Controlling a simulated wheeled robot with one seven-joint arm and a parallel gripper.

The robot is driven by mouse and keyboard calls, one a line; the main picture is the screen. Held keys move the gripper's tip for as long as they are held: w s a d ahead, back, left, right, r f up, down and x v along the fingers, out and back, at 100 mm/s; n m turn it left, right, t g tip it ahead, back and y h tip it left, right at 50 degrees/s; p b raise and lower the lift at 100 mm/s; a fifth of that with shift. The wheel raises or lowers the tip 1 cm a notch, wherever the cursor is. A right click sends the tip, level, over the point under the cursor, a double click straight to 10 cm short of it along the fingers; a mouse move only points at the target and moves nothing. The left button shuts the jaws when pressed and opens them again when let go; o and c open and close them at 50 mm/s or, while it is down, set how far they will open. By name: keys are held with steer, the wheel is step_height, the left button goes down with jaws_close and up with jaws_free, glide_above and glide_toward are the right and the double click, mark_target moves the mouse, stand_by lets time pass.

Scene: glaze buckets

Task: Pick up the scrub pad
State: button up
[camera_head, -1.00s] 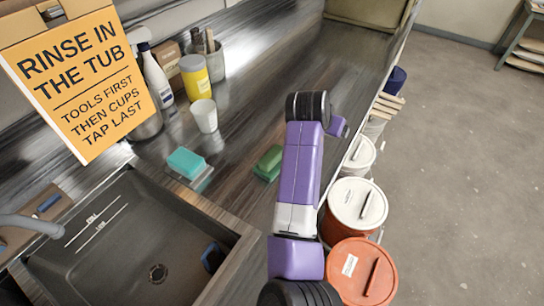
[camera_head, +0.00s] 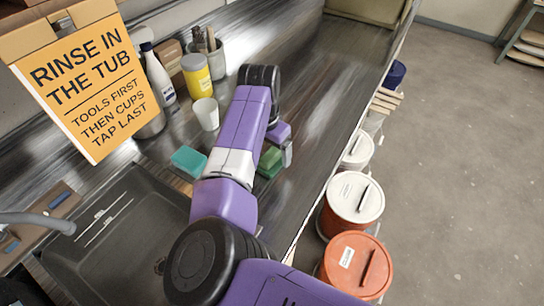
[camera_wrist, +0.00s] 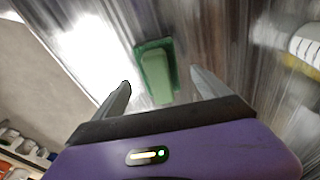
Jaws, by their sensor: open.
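The green scrub pad (camera_head: 268,162) lies on the dark streaked counter, partly hidden behind my arm in the head view. In the wrist view the pad (camera_wrist: 156,72) shows a lighter green block on a darker green base. It lies ahead of my open gripper (camera_wrist: 160,80), roughly centred between the fingertips and apart from them. In the head view my gripper (camera_head: 286,153) is just right of the pad, its fingers small and partly hidden. Nothing is held.
A teal sponge (camera_head: 188,161) lies left of my arm, near the sink (camera_head: 120,235). Lidded buckets (camera_head: 354,197) line the counter's right side.

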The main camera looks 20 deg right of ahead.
mark_target(272, 152)
steer(key=shift+w+d+f, duration=0.1)
steer(key=shift+d+f, duration=0.1)
steer(key=shift+f, duration=1.15)
steer(key=c, duration=1.5)
steer(key=shift+r, duration=0.1)
step_height(272, 152, up, 20)
steer(key=b, duration=0.3)
